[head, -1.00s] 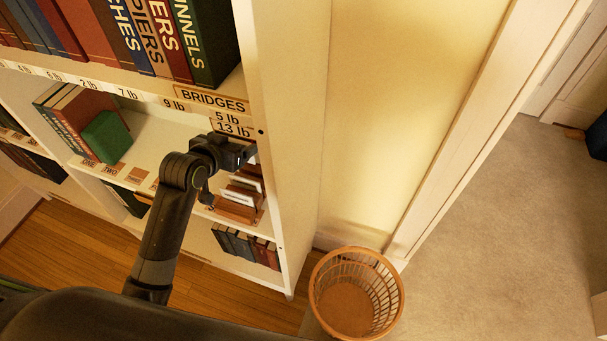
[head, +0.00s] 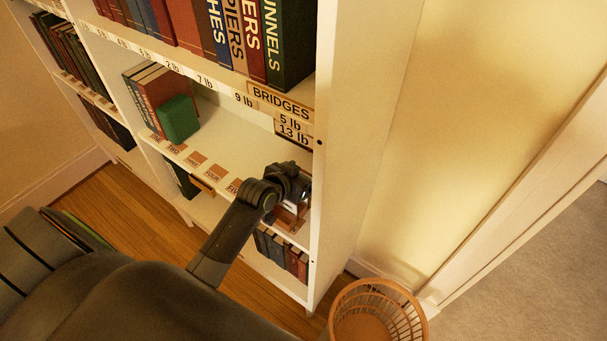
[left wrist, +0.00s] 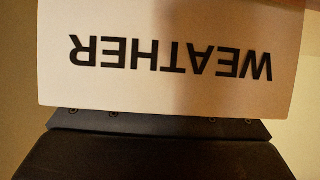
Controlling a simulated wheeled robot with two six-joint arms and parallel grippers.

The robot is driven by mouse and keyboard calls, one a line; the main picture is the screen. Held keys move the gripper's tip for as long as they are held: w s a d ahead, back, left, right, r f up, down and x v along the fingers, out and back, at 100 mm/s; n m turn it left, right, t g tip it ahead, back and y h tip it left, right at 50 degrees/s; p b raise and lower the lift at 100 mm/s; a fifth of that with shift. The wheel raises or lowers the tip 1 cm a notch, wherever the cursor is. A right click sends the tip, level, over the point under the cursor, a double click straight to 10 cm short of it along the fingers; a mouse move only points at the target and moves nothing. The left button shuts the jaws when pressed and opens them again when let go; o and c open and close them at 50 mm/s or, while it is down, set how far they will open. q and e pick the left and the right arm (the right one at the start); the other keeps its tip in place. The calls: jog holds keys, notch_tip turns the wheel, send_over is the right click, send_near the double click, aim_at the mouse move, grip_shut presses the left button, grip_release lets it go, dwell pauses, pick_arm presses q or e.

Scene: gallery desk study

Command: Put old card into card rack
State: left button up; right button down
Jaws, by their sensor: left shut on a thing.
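My left gripper (head: 296,187) is shut on a pale card (left wrist: 170,85). In the left wrist view the card shows large dark letters reading WEATHER, upside down, and fills most of the picture above the dark gripper. In the head view the gripper is at the right end of the middle shelf, just above the wooden card rack (head: 287,219). The gripper and wrist hide most of the rack and the card there, so I cannot tell whether the card touches the rack. My right gripper is not in view.
The bookcase's white right side panel (head: 345,190) stands close beside the gripper. A shelf edge with weight labels (head: 206,82) is above. A green box-like book (head: 178,119) stands left on the middle shelf. A wicker basket (head: 378,312) is on the floor.

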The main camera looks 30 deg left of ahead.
pick_arm(q)
jog(key=o, duration=0.9)
jog(key=shift+f, duration=0.1)
jog(key=shift+r, duration=0.2)
jog(key=p+v, duration=0.1)
jog(key=v, duration=1.1)
jog(key=shift+f, duration=0.1)
